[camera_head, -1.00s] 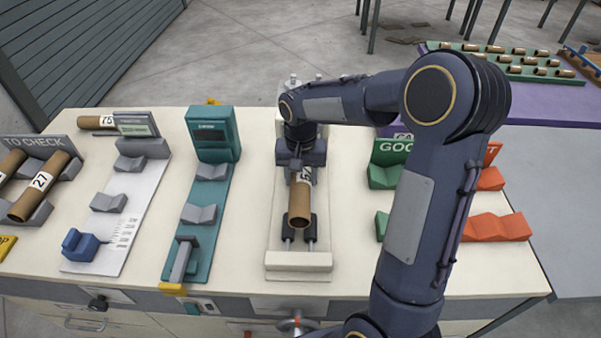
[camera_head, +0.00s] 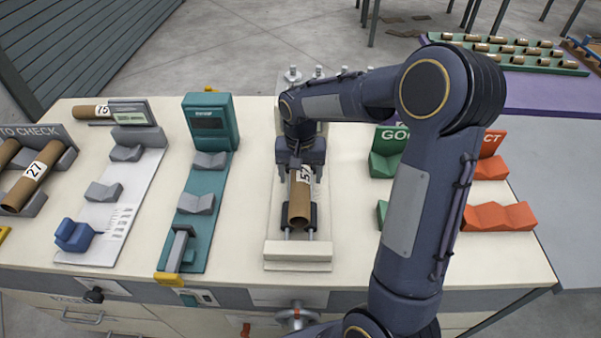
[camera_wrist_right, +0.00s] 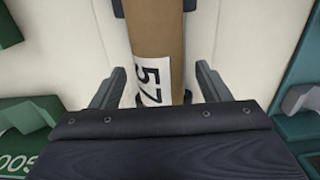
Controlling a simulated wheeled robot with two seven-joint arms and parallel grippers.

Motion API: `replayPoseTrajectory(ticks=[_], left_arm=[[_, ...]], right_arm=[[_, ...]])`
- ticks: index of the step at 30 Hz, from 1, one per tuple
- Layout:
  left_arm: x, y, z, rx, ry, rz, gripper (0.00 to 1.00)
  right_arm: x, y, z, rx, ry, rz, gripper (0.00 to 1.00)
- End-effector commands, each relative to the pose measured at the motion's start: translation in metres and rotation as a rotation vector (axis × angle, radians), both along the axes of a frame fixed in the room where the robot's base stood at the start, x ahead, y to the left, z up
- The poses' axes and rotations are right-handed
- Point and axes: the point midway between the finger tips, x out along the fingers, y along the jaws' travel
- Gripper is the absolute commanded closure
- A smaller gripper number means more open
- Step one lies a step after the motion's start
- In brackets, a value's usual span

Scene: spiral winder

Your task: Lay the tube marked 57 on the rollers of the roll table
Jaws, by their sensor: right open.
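The brown cardboard tube marked 57 (camera_head: 300,204) lies lengthwise on the dark rollers (camera_head: 313,217) of the cream roll table (camera_head: 297,257) in the middle of the bench. Its white label also shows in the right wrist view (camera_wrist_right: 152,82). My right gripper (camera_head: 301,174) is over the tube's far part. It is open, with one finger on each side of the tube and a visible gap to it in the wrist view (camera_wrist_right: 160,85). The tube's far end is hidden under the gripper. My left gripper is not in view.
A teal gauge (camera_head: 212,125) and a white measuring board (camera_head: 118,200) stand to the left. A tube marked 27 (camera_head: 33,178) lies in the TO CHECK rack at far left. Green GOOD cradles (camera_head: 384,160) and orange reject cradles (camera_head: 500,217) stand right, partly behind my arm.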

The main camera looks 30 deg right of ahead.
Motion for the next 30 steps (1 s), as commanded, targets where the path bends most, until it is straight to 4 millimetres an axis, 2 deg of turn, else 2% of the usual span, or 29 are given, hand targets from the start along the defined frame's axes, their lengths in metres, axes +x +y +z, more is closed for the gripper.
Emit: replayPoseTrajectory(ticks=[4, 7, 18, 26, 30], left_arm=[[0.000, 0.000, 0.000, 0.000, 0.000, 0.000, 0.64], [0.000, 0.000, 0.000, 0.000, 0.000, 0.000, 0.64], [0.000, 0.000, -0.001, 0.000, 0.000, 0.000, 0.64], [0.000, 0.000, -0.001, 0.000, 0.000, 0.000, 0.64], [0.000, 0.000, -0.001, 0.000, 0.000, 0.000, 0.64]], right_arm=[[0.000, 0.000, 0.001, -0.001, -0.001, 0.000, 0.30], [0.001, 0.000, 0.010, 0.000, -0.004, 0.000, 0.30], [0.001, 0.000, 0.068, 0.001, -0.003, 0.001, 0.30], [0.000, 0.000, 0.079, 0.001, -0.001, 0.001, 0.30], [-0.011, 0.000, 0.085, 0.019, -0.021, 0.016, 0.30]])
